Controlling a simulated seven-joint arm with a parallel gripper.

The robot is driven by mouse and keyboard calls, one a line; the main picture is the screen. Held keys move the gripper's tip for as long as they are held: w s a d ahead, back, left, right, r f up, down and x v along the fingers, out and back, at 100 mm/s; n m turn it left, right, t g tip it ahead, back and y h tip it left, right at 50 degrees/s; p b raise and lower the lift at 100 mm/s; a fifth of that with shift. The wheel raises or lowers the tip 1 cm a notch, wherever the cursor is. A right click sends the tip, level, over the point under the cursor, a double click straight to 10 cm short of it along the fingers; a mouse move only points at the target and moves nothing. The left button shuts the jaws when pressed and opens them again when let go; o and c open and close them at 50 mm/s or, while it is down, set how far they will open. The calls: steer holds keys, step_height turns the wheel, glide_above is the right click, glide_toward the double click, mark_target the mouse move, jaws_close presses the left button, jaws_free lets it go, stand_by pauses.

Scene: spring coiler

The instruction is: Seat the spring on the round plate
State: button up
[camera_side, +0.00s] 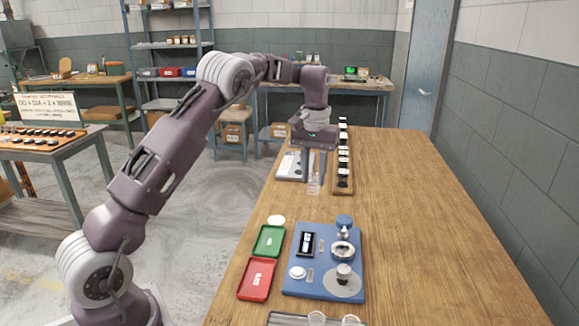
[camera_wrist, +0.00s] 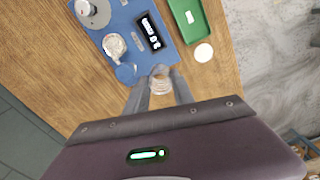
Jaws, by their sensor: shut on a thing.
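My gripper (camera_side: 313,181) points down above the wooden table. It is shut on the spring (camera_wrist: 160,84), a pale, see-through coil that shows between the fingertips in the wrist view. In the side view the spring (camera_side: 314,187) is small and faint. The blue board (camera_side: 325,230) lies nearer the side camera, apart from the gripper. It bears a large round grey plate (camera_side: 347,291) with a short cylinder on it, and a smaller pale round part (camera_side: 342,249). I cannot tell which of these is the task's round plate. Both also show at the top left of the wrist view.
A green tray (camera_side: 269,241) and a red tray (camera_side: 256,279) lie left of the board. A white disc (camera_side: 276,220) lies behind the green tray. A wooden rack (camera_side: 343,187) of dark pieces stands right of the gripper. The table's right side is clear.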

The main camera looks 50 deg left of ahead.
steer(key=d+m, duration=0.3)
steer(key=d, duration=0.8)
steer(key=shift+w+d+f, duration=0.1)
steer(key=shift+d+f, duration=0.05)
steer(key=shift+f, duration=1.6)
steer(key=shift+w+d+f, duration=0.15)
steer(key=shift+f, duration=1.6)
steer(key=shift+w+d+f, duration=0.1)
steer(key=shift+d+f, duration=0.05)
steer(key=shift+f, duration=1.6)
steer(key=shift+f, duration=0.6)
steer(key=o, duration=1)
steer(key=shift+o, duration=0.7)
steer(key=shift+o, duration=1.1)
